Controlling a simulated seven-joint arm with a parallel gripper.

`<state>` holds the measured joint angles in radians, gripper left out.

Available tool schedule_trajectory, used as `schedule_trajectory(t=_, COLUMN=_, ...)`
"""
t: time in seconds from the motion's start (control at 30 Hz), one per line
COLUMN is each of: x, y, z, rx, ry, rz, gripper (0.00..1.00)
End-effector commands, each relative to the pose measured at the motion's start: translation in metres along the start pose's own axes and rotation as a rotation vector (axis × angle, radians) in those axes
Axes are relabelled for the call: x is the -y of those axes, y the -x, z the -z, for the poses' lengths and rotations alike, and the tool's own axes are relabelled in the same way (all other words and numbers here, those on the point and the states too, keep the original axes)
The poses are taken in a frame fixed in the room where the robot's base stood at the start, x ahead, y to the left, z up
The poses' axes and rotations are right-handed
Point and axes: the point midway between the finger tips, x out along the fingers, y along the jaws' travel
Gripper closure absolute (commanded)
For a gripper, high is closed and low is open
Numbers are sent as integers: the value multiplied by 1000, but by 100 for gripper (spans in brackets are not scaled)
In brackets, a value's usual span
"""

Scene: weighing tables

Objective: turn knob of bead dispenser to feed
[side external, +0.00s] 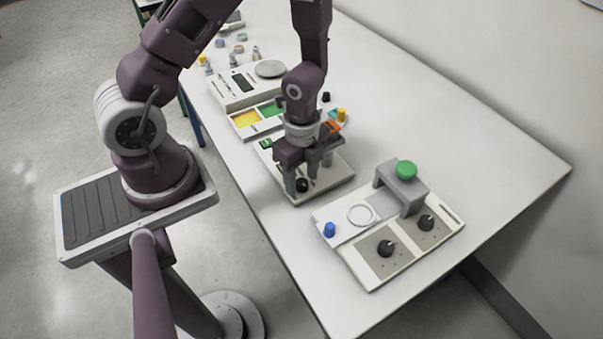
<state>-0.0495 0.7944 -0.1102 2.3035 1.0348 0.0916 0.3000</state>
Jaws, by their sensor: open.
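My gripper (309,175) points down over a pale, flat-based unit (335,182) in the middle of the table. Its two fingers are apart, and a dark round knob (302,185) shows low down by the left finger. I cannot tell whether the fingers touch this knob or stand above it.
To the right is a pale station with two black knobs (386,248) (426,222), a green button (406,169) on a grey bridge, a white ring (361,214) and a blue piece (329,230). Farther back are yellow and green trays (246,119) and a scale (270,69). The table's right side is clear.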

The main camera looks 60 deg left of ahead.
Motion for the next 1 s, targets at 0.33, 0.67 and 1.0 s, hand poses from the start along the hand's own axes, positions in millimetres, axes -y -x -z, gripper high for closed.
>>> schedule_trajectory(t=0.33, x=2, y=58, z=-1, rx=0, ry=5, rz=5, gripper=52)
schedule_trajectory(t=0.67, x=0, y=70, z=0, rx=1, ry=-1, rz=0, gripper=52)
schedule_trajectory(t=1.0, x=-3, y=179, z=-34, rx=127, ry=508, rz=256, gripper=52)
